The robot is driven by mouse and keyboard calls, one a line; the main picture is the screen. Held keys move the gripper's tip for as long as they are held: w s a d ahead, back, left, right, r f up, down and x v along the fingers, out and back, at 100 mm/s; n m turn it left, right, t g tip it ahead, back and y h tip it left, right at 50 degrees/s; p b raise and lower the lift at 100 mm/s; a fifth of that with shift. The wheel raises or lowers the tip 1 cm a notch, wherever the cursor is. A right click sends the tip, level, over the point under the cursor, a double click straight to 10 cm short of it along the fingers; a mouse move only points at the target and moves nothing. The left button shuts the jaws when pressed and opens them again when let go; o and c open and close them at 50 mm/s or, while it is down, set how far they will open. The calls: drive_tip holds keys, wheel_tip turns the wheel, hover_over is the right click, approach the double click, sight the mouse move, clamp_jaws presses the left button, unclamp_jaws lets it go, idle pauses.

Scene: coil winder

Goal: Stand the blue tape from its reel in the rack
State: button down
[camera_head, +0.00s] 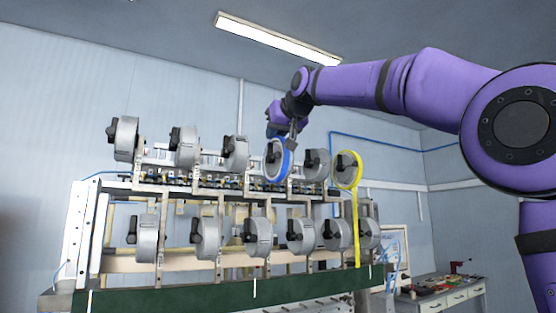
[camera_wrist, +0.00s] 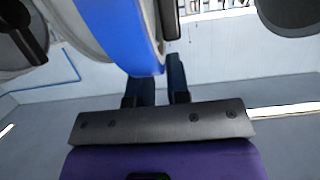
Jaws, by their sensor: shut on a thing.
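The blue tape (camera_head: 289,166) is a ring around a grey reel with a black centre knob, in the upper row of the coil winder (camera_head: 150,262). My gripper (camera_head: 293,136) is at the upper right edge of this ring and shut on it. In the wrist view the blue tape (camera_wrist: 122,32) is a wide band whose lower edge is at my fingertips (camera_wrist: 160,68). It still surrounds its reel; I cannot tell whether it touches the reel all round. I cannot identify the rack for certain in either view.
Grey reels stand close on both sides, such as the right neighbour (camera_head: 317,163). A yellow tape (camera_head: 347,171) hangs a long strip down in front of the lower reels. A workbench (camera_head: 455,297) with drawers and small items stands at the lower right.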

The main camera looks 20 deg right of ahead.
drive_tip(key=shift+a, duration=0.1)
idle(0.3)
drive_tip(key=shift+s+a, duration=0.25)
drive_tip(key=shift+a, duration=0.9)
drive_tip(key=shift+s+a, duration=0.25)
drive_tip(key=shift+a, duration=0.9)
drive_tip(key=s+d, duration=0.2)
drive_tip(key=s, duration=0.7)
drive_tip(key=s+d, duration=0.2)
drive_tip(key=s, duration=0.8)
drive_tip(key=shift+s, duration=0.3)
idle(1.0)
drive_tip(key=shift+s, duration=0.1)
